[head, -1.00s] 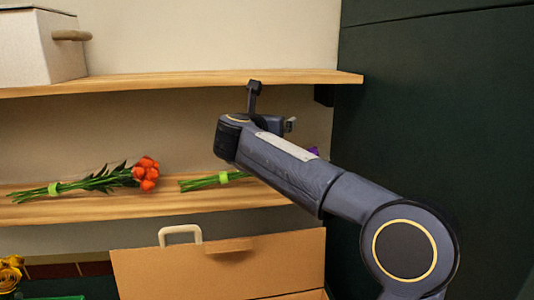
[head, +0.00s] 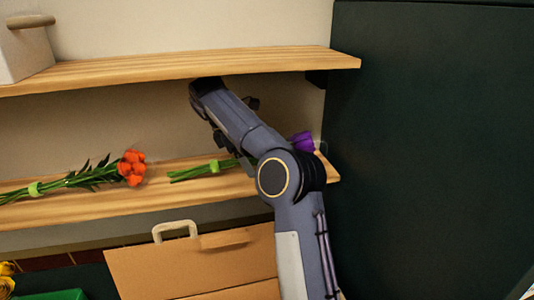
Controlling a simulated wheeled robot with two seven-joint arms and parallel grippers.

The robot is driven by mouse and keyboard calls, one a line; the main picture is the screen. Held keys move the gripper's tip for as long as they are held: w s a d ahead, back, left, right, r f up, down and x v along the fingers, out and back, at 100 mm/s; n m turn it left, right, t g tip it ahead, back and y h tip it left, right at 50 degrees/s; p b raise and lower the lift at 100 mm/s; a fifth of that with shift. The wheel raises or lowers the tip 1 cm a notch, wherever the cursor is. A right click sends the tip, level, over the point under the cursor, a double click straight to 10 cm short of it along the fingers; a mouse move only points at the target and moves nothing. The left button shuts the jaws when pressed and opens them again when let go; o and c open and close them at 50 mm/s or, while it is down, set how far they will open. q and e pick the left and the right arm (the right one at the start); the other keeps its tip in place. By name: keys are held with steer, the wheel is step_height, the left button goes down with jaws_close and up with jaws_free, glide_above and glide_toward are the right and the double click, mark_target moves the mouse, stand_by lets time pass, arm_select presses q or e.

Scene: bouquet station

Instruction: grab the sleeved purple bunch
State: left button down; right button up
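The purple bunch (head: 302,142) lies on the lower shelf (head: 110,212), near its right end. Its purple blooms show to the right of my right arm, and its green stems with a light green band show to the left. The arm hides its middle. A faint clear edge by the blooms may be a sleeve. My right arm comes up from below, across the front of the shelf. My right gripper (head: 222,143) is mostly hidden by its own arm, above the stems; its fingers cannot be made out. My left gripper is out of view.
A red-orange bunch (head: 131,168) lies on the same shelf to the left. The upper shelf (head: 150,72) runs closely above my arm and carries a pale box (head: 22,52). A dark green wall stands at right. A cardboard case (head: 195,268) with a handle stands below.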

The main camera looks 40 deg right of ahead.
steer(key=s+d, duration=0.2)
steer(key=d, duration=0.1)
steer(key=s+d, duration=0.1)
steer(key=d, duration=0.1)
steer(key=shift+d+f+p, duration=0.1)
steer(key=shift+p, duration=0.3)
steer(key=shift+f, duration=0.3)
steer(key=shift+w+f, duration=0.15)
steer(key=c, duration=1.2)
steer(key=shift+o, duration=0.2)
steer(key=shift+r, duration=0.2)
